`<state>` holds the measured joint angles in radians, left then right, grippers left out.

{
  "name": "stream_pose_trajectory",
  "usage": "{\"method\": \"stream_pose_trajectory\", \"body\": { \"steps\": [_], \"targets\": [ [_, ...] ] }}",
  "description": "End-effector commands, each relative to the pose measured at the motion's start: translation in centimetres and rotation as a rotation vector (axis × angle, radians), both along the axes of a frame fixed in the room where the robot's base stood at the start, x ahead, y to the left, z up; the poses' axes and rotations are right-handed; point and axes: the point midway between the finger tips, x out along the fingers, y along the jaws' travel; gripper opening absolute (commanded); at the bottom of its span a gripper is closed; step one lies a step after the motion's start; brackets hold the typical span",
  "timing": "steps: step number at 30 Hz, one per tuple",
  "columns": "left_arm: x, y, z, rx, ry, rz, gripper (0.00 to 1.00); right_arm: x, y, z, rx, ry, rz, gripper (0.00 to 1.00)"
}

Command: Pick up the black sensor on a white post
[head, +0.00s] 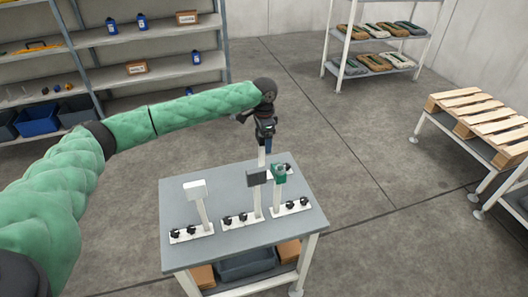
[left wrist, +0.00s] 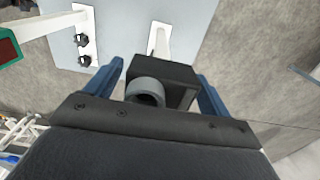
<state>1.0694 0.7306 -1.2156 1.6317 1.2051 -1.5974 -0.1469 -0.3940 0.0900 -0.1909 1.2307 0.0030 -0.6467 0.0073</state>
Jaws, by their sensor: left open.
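The black sensor (left wrist: 178,74), a dark box with a grey round barrel, sits between the two blue fingers of my left gripper (left wrist: 160,88) in the left wrist view. The gripper is open, with a finger on each side of the box. A white post (left wrist: 158,38) stands behind the sensor. In the head view my left gripper (head: 267,143) is over the rear post (head: 262,157) on the grey table (head: 180,252), and it mostly hides the sensor there. My right gripper is not in view.
Nearby posts bear a dark grey box (head: 257,177), a green sensor (head: 279,174) and a white sensor (head: 195,189). The green one also shows in the left wrist view (left wrist: 8,48). Shelves stand at back left and back; a wooden pallet (head: 482,115) is at right.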

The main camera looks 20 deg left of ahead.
Motion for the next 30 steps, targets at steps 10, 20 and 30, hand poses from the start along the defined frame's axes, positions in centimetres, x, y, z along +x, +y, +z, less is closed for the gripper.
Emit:
{"method": "stream_pose_trajectory", "body": {
  "steps": [10, 20, 30],
  "targets": [
    [0.0, 0.0, 0.0, 0.000, 0.000, 0.000, 0.50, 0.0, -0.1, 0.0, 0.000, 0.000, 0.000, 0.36],
    [0.0, 0.0, 0.1, 0.000, -0.001, 0.000, 0.05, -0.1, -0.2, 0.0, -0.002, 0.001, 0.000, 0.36],
    [0.1, 0.0, 1.0, -0.003, -0.003, 0.000, 0.05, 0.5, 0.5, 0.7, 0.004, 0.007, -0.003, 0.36]
  ]
}}
